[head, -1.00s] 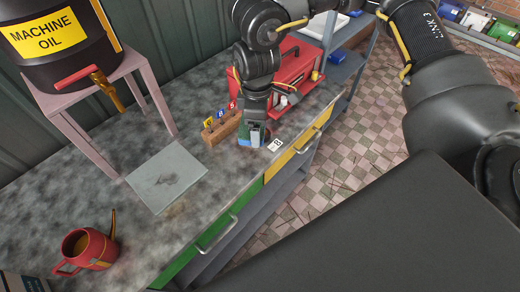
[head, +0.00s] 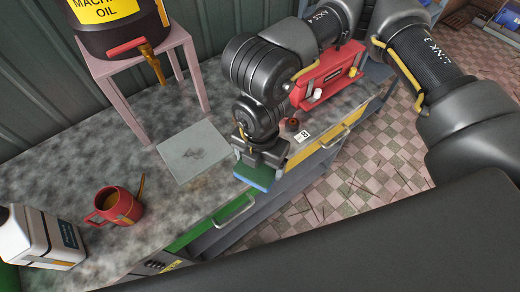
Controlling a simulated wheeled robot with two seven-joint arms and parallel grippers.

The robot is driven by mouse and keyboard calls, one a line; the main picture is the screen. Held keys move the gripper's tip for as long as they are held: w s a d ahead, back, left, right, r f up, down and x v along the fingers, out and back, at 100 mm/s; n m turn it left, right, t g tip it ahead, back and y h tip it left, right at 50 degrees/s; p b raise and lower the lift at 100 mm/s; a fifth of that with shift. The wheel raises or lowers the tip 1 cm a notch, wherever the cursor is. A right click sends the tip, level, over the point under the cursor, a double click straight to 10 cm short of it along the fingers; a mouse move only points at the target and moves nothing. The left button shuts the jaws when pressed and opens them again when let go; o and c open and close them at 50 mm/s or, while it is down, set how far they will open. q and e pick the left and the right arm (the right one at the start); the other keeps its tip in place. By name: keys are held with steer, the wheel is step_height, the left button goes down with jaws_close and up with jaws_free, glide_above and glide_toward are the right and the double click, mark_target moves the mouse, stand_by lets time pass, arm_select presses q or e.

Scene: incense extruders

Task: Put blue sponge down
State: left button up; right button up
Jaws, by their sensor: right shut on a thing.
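The blue sponge (head: 250,182) has a green upper layer and a blue lower edge. My right gripper (head: 262,160) is shut on it from above, near the front edge of the grey countertop (head: 150,212). I cannot tell whether the sponge touches the countertop or hangs a little above it. The gripper and wrist hide part of the sponge. My left gripper is not in the head view.
A flat grey plate (head: 194,152) lies left of the sponge. A machine oil barrel (head: 110,28) sits on a pink stand (head: 142,66). A red toolbox (head: 328,78) stands behind my right arm.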

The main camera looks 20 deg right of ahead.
steer(key=w+d+f+p, duration=0.1)
steer(key=w+f, duration=0.2)
steer(key=w, duration=0.1)
steer(key=w+d+f+p, duration=0.1)
steer(key=w+d+f, duration=0.1)
steer(key=w+f, duration=0.1)
steer(key=w+d+f, duration=0.1)
steer(key=w+f, duration=0.2)
steer(key=w, duration=0.2)
steer(key=shift+w+d+f+p, duration=0.2)
steer(key=shift+w+d+p, duration=0.1)
steer(key=shift+w+p, duration=0.1)
steer(key=shift+w+f+p, duration=0.15)
steer(key=shift+f+p, duration=0.15)
steer(key=shift+f, duration=1.25)
steer(key=shift+w+d+f, duration=0.1)
steer(key=shift+f, duration=0.15)
steer(key=shift+f, duration=0.1)
steer(key=o, duration=1.1)
